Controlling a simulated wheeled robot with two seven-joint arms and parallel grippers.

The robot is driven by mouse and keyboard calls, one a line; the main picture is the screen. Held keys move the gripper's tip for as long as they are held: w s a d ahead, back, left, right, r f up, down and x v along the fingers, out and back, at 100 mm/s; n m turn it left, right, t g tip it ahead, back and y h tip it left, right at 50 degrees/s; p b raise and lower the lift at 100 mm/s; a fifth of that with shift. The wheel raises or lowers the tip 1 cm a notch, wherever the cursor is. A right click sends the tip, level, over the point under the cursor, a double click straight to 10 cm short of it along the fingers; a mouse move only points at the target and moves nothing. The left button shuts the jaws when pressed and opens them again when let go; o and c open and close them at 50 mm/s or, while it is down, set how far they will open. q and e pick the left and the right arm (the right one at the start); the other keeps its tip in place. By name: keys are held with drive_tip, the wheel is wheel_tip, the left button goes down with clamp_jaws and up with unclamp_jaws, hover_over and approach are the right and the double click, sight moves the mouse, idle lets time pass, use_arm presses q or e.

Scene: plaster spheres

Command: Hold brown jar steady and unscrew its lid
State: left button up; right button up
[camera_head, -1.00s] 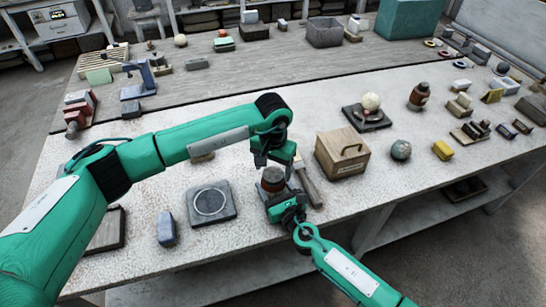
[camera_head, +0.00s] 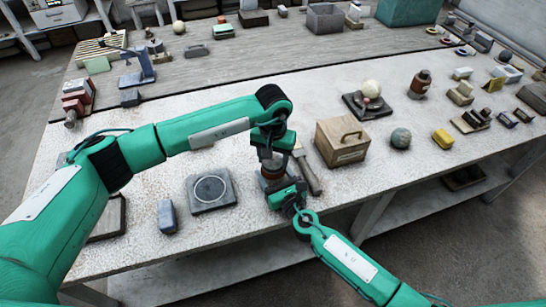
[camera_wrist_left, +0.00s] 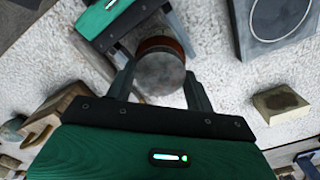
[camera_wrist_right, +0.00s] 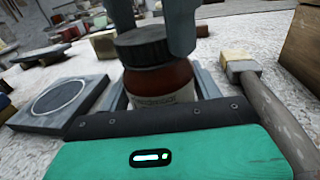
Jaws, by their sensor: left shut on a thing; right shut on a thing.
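The brown jar (camera_wrist_right: 172,78) stands upright at the table's front, with a pale label on its side. Its dark grey round lid (camera_wrist_left: 160,76) is on top. My right gripper (camera_head: 275,184) is shut on the jar's body from the front, low near the table. My left gripper (camera_head: 272,160) points down from above and is shut on the lid, one finger on each side. Its fingers also show in the right wrist view. In the head view the grippers hide most of the jar.
A brush-like tool (camera_head: 306,172) lies close right of the jar, then a wooden box (camera_head: 341,142) with a handle. A grey slab with a ring (camera_head: 211,191) and a blue-grey block (camera_head: 166,216) lie to the left. The table's front edge is close by.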

use_arm(q)
drive_tip(key=n, duration=0.4)
drive_tip(key=shift+n, duration=0.4)
drive_tip(key=n, duration=0.7)
drive_tip(key=shift+n, duration=0.3)
use_arm(e)
drive_tip(key=shift+f, duration=0.1)
use_arm(q)
drive_tip(key=n, duration=0.7)
drive_tip(key=shift+n, duration=0.3)
drive_tip(key=n, duration=0.3)
drive_tip(key=shift+r, duration=0.1)
drive_tip(key=n, duration=1.2)
drive_tip(key=shift+n, duration=0.3)
drive_tip(key=n, duration=0.4)
drive_tip(key=shift+n, duration=0.3)
drive_tip(key=n, duration=1.2)
drive_tip(key=shift+w, duration=0.1)
